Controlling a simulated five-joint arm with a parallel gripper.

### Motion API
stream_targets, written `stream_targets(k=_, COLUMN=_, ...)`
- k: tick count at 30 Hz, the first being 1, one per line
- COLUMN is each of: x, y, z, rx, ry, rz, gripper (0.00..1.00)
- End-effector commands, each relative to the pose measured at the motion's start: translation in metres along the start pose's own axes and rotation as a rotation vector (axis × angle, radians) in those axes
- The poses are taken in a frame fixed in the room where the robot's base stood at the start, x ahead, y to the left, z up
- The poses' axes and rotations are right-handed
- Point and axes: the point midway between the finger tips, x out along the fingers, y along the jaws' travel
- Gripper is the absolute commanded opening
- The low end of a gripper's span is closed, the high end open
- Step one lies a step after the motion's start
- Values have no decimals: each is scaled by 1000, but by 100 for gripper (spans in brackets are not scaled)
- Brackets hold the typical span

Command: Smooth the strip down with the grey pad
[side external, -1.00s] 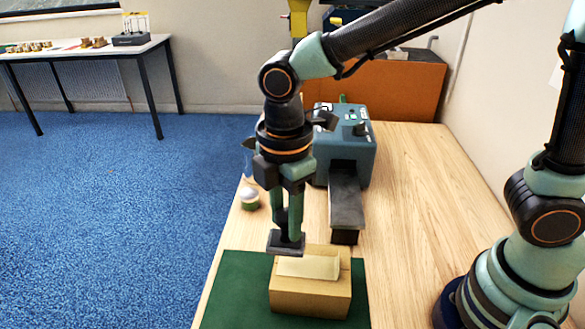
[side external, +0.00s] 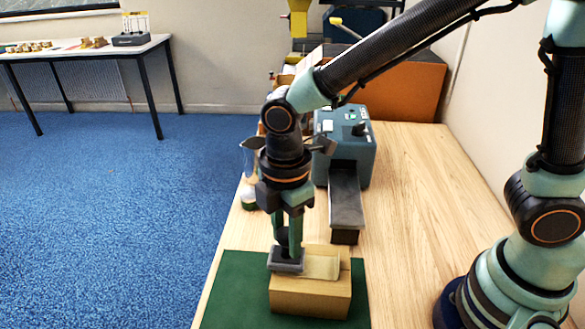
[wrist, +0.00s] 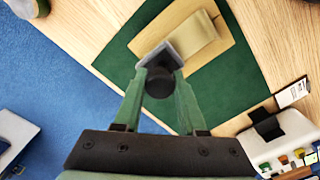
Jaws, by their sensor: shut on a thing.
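My gripper (side external: 290,243) is shut on the dark knob of the grey pad (side external: 286,263). The pad is at the left end of the carton's top, at the end of the pale strip (side external: 321,267). The strip lies along the top of the brown carton (side external: 312,297), and its left end is hidden by the pad. In the wrist view the pad (wrist: 158,55) overlaps the near end of the strip (wrist: 190,38). Whether the pad presses on the strip or hovers just above it, I cannot tell. The carton sits on a green mat (side external: 235,290).
A blue-grey machine (side external: 345,140) with a dark outfeed chute (side external: 346,205) stands behind the carton. A small round container (side external: 249,197) stands at the table's left edge. The wooden table (side external: 420,190) is clear to the right.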

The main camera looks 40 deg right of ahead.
Motion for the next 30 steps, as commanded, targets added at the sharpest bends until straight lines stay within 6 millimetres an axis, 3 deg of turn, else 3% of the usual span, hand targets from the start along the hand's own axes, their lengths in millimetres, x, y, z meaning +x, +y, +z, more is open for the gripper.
stream_targets(k=30, x=8, y=0, z=0, rx=0, ry=0, rz=0, gripper=0)
